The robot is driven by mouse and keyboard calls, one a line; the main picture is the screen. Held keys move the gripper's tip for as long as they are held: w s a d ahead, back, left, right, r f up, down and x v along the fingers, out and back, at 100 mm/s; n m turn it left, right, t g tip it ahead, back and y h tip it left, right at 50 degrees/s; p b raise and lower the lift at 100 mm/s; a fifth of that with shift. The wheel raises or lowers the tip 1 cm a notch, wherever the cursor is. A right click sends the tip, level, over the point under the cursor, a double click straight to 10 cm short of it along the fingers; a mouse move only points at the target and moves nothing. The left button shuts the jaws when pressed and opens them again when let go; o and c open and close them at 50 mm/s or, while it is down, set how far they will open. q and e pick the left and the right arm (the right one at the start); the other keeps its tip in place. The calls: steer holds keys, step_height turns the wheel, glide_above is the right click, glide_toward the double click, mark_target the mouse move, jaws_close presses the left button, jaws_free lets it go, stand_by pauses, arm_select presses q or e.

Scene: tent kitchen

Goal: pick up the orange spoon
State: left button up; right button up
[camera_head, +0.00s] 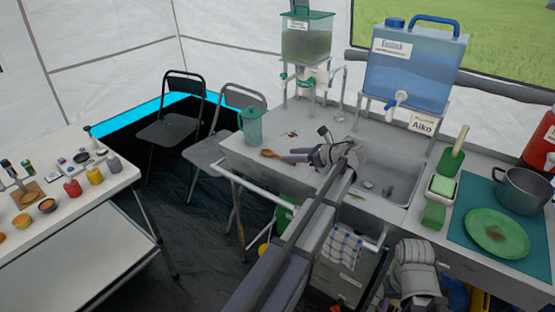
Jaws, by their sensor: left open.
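The orange spoon (268,153) lies on the grey counter, left of the sink, near the counter's front edge. My left gripper (288,155) reaches over the counter from the right with its fingers pointing left toward the spoon. Its jaws are open, and the fingertips are close to the spoon's handle end. The picture is too small to tell whether they touch it or whether the handle lies between them. Part of the handle may be hidden by the fingers. Grey parts of my right arm show at the lower right, but its jaws are not seen.
A green pitcher (250,126) stands left of the spoon. Small dark bits (289,134) lie behind it. The sink (385,178) is to the right, with a water dispenser (306,40) and blue water tank (415,65) behind. A white rail (255,190) runs along the front.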

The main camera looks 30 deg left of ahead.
mark_target(275, 155)
arm_select(q)
steer(key=shift+b+x, duration=0.85)
steer(key=shift+x, duration=1.9)
steer(key=shift+r, duration=0.15)
steer(key=shift+c, duration=0.2)
jaws_close()
